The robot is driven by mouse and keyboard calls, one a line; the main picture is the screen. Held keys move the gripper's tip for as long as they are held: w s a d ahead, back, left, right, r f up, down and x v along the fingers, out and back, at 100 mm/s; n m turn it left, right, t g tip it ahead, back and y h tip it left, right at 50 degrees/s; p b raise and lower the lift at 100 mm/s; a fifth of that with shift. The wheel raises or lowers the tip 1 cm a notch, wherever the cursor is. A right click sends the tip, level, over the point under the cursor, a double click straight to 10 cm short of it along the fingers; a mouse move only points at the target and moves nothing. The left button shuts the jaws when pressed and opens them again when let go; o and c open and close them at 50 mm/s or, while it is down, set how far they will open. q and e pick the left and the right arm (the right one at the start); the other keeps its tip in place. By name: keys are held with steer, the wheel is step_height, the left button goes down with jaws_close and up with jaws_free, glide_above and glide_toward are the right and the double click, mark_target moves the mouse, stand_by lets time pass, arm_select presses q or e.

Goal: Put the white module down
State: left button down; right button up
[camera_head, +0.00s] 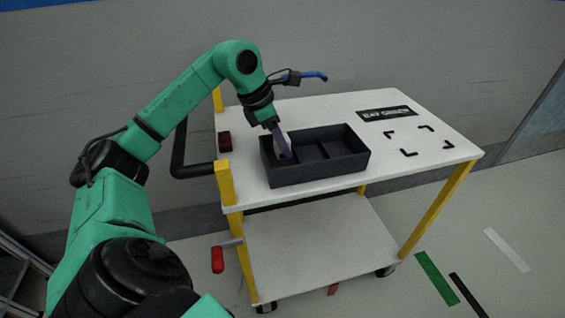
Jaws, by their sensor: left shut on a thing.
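My left gripper (277,133) points down into the left compartment of a black divided tray (318,172). It is shut on the white module (283,149), a small pale piece with a purple-grey part beside it. The module's lower end is inside the tray's left compartment. I cannot tell whether it touches the tray floor. The tray's other compartments look empty. My right gripper is not in view.
The tray stands on the white top of a cart (430,165) with yellow posts. A black label (387,113) and black corner marks (418,140) lie to the right. A dark red block (224,142) sits at the left edge.

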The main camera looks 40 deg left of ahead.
mark_target(282, 152)
arm_select(q)
step_height(282, 152, down, 4)
steer(key=shift+s+r+b, duration=0.1)
steer(key=shift+r+b, duration=0.15)
steer(key=shift+b, duration=0.35)
steer(key=shift+f, duration=0.25)
steer(key=shift+c, duration=1.3)
jaws_free()
steer(key=shift+r, duration=0.4)
steer(key=p+v, duration=0.2)
steer(key=v, duration=0.9)
steer(key=shift+r, duration=0.3)
